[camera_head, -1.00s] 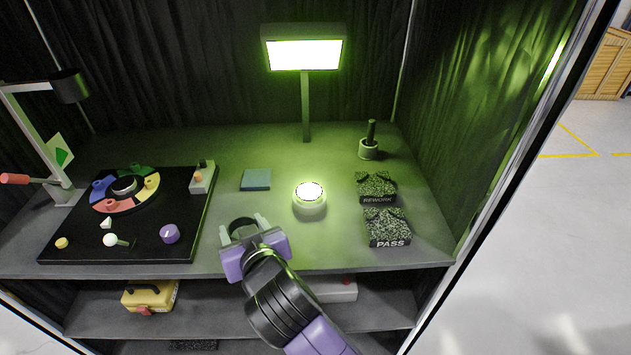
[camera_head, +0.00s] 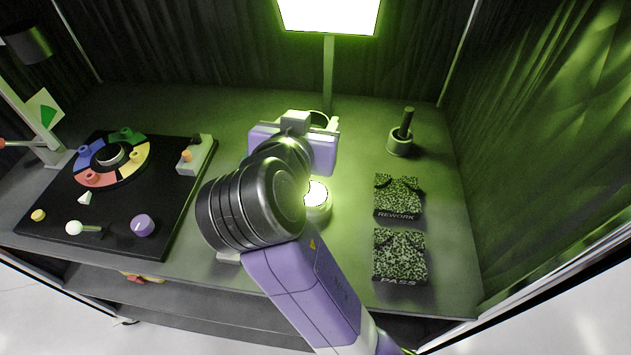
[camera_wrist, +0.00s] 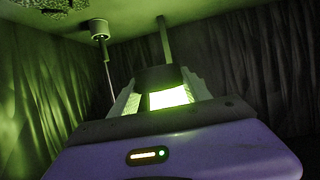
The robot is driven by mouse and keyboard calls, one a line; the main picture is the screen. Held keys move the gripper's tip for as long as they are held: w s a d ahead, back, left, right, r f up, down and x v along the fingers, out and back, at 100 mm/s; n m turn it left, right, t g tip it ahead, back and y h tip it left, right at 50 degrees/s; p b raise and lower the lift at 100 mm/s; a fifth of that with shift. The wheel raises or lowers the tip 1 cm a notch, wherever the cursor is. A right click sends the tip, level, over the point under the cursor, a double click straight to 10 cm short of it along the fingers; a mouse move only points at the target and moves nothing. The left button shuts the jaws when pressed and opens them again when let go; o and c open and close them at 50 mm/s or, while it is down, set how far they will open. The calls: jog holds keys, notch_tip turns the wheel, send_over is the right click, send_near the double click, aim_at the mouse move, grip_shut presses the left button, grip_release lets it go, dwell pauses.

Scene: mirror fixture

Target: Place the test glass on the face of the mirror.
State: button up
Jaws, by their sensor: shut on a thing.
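The mirror (camera_head: 318,198) is a round piece standing on the bench, its bright face turned up; my wrist hides its left part. My gripper (camera_head: 311,121) is beyond the mirror in the head view, raised over the back of the bench. It is shut on a dark-rimmed round piece, which I take as the test glass (camera_head: 320,117). In the wrist view the test glass (camera_wrist: 158,76) shows as a dark band between the fingers (camera_wrist: 158,92), with a bright patch beside it. The glass is apart from the mirror.
A lamp (camera_head: 329,15) on a post stands at the back. Foam trays marked REWORK (camera_head: 398,196) and PASS (camera_head: 399,256) lie to the right, with a pot with a handle (camera_head: 400,143) behind. A black board (camera_head: 60,206) with coloured parts fills the left.

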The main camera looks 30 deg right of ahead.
aim_at(312, 194)
notch_tip(312, 194, down, 16)
jog(key=shift+f+p, duration=0.15)
jog(key=shift+p, duration=0.2)
jog(key=shift+f, duration=0.1)
jog(key=o, duration=1.6)
jog(key=shift+c, duration=0.2)
jog(key=shift+r, duration=0.2)
jog(key=b+v, duration=0.1)
jog(key=v, duration=1.1)
jog(key=shift+b, duration=0.3)
jog(key=shift+f, duration=0.1)
